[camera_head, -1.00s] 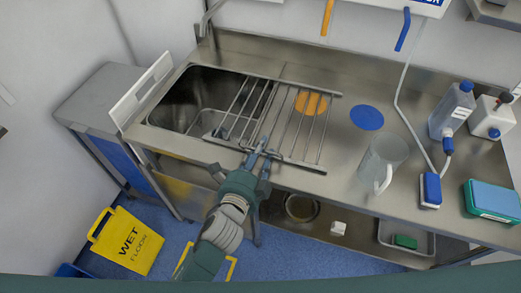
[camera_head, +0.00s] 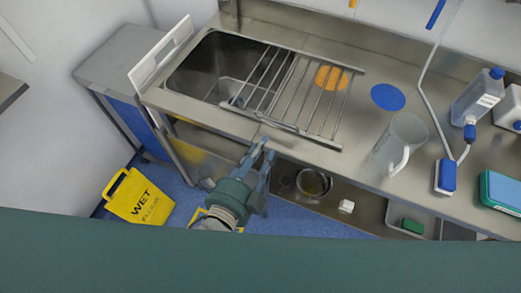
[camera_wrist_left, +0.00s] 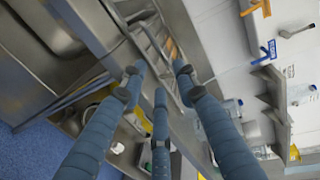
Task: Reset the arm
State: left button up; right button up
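My left gripper (camera_head: 263,152) is in front of the counter's front edge in the head view, with its blue-grey fingers pointing up toward the rack. It is apart from the rack and holds nothing. In the left wrist view its three fingers (camera_wrist_left: 158,82) are spread with an empty gap between them. The metal rack (camera_head: 283,92) lies across the right part of the sink and the counter. My right gripper is in neither view.
The steel counter (camera_head: 362,130) carries a clear jug (camera_head: 403,140), a bottle (camera_head: 478,97), blue (camera_head: 388,97) and orange discs, and a teal box (camera_head: 502,190). The sink (camera_head: 205,65) is at left. A lower shelf holds a round bowl (camera_head: 314,183).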

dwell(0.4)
pick_arm(q)
jog(key=s+a+f+n+g+y, duration=0.1)
jog(key=s+a+f+n+g, duration=0.15)
jog(key=f, duration=0.95)
jog(key=s+a+f+n+g+y, duration=0.15)
jog(key=s+a+f+n, duration=0.25)
jog(key=f, duration=0.8)
jog(key=s+a+f+n+g+y, duration=0.1)
jog(key=s+a+f+n+g, duration=0.2)
jog(key=f, duration=0.9)
jog(key=s+a+f+n+g+y, duration=0.1)
jog(key=s+a+f+n+g, duration=0.2)
jog(key=s+a+f+n, duration=0.2)
jog(key=s+a+f+n+g+y, duration=0.1)
jog(key=s+a+f+n+g, duration=0.2)
jog(key=s+f, duration=0.8)
jog(key=s+a+n, duration=0.2)
jog(key=s+a, duration=0.1)
jog(key=s, duration=0.5)
jog(key=shift+a+f+g, duration=0.25)
jog(key=shift+f+g, duration=0.15)
